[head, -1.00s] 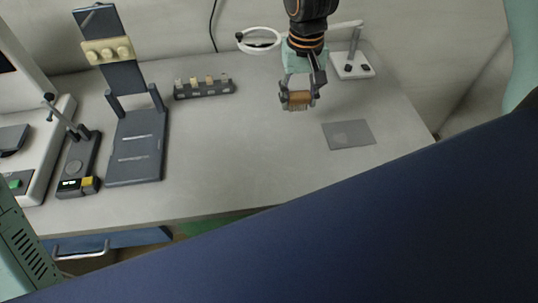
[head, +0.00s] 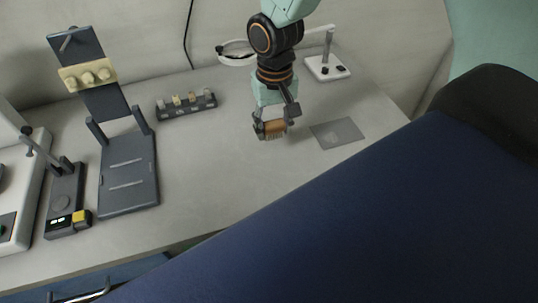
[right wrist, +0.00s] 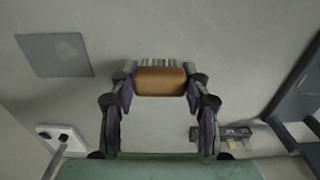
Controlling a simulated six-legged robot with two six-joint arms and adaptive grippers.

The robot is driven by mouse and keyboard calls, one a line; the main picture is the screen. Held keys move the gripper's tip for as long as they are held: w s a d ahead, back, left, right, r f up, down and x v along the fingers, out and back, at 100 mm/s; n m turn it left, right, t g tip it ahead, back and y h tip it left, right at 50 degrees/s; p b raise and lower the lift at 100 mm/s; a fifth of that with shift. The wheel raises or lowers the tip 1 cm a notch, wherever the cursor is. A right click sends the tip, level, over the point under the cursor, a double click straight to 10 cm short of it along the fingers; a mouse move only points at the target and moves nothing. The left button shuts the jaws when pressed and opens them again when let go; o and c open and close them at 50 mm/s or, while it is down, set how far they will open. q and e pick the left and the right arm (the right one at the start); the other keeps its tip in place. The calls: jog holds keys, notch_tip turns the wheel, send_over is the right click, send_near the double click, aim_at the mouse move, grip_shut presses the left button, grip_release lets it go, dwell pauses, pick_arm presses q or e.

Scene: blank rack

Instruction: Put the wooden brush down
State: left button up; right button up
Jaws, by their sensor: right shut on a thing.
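The wooden brush (head: 273,129) has a brown block and pale bristles. My right gripper (head: 271,127) is shut on it, close over the table. In the right wrist view the brush (right wrist: 161,81) lies crosswise between the two fingers of the gripper (right wrist: 160,88), with its bristles at the upper edge. I cannot tell whether the bristles touch the table. My left gripper is not in view.
A flat grey mat (head: 338,133) lies right of the brush. A small rack (head: 186,106) with several pieces stands to the left. A dark stand (head: 128,175) is farther left. A white-based lamp (head: 327,67) stands behind.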

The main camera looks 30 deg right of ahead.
aim_at(275, 123)
jog(key=f, duration=0.3)
jog(key=shift+s+d+f, duration=0.2)
jog(key=shift+d+f, duration=0.1)
jog(key=shift+d, duration=0.1)
jog(key=shift+a+f+b, duration=0.35)
jog(key=shift+a+f, duration=0.3)
jog(key=shift+f, duration=0.05)
jog(key=f, duration=0.1)
jog(key=d+f, duration=0.1)
jog(key=f, duration=0.1)
jog(key=shift+w+f, duration=0.1)
jog(key=shift+f, duration=0.1)
jog(key=shift+a+r, duration=0.1)
jog(key=shift+a, duration=0.25)
jog(key=shift+a+b, duration=0.1)
jog(key=shift+b, duration=0.2)
jog(key=shift+f, duration=0.2)
jog(key=o, duration=1.1)
jog(key=shift+d, duration=0.35)
jog(key=shift+a, duration=0.3)
jog(key=shift+d+r, duration=0.15)
jog(key=shift+r, duration=0.2)
notch_tip(275, 123, up, 11)
jog(key=shift+r+p, duration=0.1)
jog(key=shift+p, duration=0.9)
jog(key=shift+r, duration=0.25)
